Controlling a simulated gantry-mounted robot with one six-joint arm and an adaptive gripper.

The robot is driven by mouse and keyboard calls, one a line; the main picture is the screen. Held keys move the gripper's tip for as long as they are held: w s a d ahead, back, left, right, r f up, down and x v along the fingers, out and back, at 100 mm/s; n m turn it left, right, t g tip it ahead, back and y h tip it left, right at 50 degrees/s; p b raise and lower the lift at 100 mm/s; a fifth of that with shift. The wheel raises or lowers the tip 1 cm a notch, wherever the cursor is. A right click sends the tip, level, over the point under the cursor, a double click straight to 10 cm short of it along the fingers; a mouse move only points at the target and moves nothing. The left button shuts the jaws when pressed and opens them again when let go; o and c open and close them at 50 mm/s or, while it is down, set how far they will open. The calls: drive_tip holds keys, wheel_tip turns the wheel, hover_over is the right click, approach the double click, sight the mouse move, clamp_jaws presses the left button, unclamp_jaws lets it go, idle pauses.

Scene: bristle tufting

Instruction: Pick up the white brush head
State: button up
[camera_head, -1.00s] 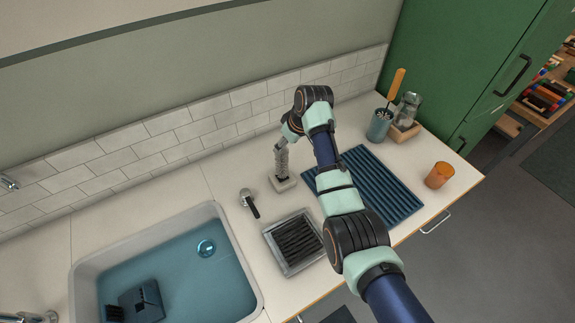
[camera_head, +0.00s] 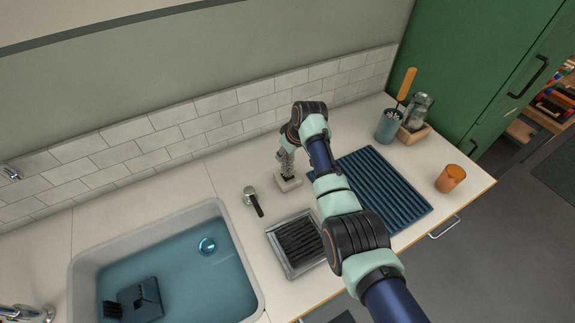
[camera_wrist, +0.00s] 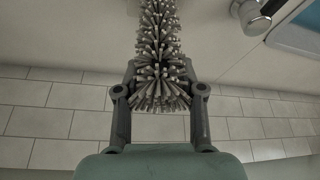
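The brush head (camera_head: 287,162) is a pale grey-white, bristly upright cylinder on a small whitish base (camera_head: 289,183) near the back wall. In the wrist view, its bristles (camera_wrist: 160,45) fill the upper middle. My gripper (camera_wrist: 160,75) has one dark finger on each side of the brush head, close to the bristles. In the head view, my gripper (camera_head: 285,150) is at the upper end of the brush, pointing down. The bristles hide the fingertips, so I cannot tell whether they press on it. The brush appears to stand on its base.
A black-handled metal tool (camera_head: 252,200) and a grey tray (camera_head: 275,252) with dark bristles lie in front. A ridged blue mat (camera_head: 390,198) is right, under my arm. Beyond are a blue cup (camera_head: 387,130) and an orange cup (camera_head: 451,179). A sink (camera_head: 232,245) is left.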

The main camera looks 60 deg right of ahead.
clamp_jaws()
